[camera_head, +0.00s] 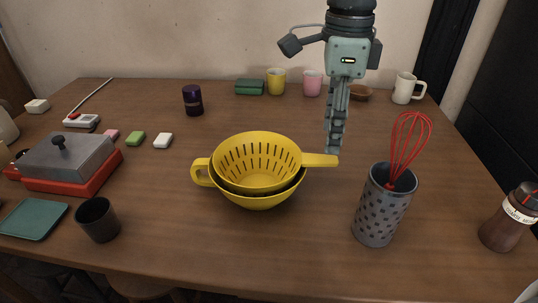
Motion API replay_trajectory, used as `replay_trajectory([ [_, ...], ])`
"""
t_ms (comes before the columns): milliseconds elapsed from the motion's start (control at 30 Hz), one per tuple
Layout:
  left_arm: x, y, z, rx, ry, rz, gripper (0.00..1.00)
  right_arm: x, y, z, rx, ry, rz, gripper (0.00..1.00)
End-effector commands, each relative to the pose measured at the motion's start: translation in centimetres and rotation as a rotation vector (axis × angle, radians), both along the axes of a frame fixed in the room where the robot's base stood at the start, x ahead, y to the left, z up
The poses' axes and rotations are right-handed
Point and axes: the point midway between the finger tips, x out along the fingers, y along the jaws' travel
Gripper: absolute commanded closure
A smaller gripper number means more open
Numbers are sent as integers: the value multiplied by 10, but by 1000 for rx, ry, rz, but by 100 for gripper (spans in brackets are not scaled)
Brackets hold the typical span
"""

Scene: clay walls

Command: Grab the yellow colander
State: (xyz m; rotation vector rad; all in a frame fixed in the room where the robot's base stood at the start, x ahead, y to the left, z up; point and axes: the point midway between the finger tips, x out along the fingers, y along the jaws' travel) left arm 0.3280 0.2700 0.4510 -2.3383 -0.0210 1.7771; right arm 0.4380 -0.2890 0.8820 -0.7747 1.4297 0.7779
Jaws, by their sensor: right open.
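The yellow colander (256,160) sits near the middle of the wooden table in the head view. It rests in a second yellow bowl (258,200), with a dark rim between them. A loop handle (200,172) sticks out at the left and a flat handle (321,160) at the right. My right gripper (336,144) comes down from above and points downward. Its fingertips are at or just behind the end of the flat handle; whether they touch it I cannot tell. It is open and holds nothing that I can see. My left gripper is not in view.
A perforated grey holder (376,215) with a red whisk (406,142) stands to the right of the colander. A dark cup (98,219) and a red box with grey lid (70,165) are at left. Cups line the back. The table (300,247) is clear in front.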

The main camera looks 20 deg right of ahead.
Motion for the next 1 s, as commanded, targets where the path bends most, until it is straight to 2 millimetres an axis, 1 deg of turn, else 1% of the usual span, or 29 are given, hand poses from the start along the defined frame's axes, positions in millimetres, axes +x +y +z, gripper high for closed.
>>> replay_trajectory([
  [67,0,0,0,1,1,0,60,0,0,-1,1,1,0,51],
  [167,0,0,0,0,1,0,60,-1,0,-9,0,4,0,51],
  [367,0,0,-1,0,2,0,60,-1,1,-32,1,4,0,51],
  [600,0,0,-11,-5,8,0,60,0,3,-67,1,4,-1,51],
  [667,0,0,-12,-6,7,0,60,0,3,-73,2,3,-1,51],
  [800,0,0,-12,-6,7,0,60,0,3,-78,1,0,-1,51],
  [967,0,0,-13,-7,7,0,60,0,3,-78,1,-1,-1,51],
  [1000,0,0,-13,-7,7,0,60,0,3,-78,1,-1,-1,56],
])
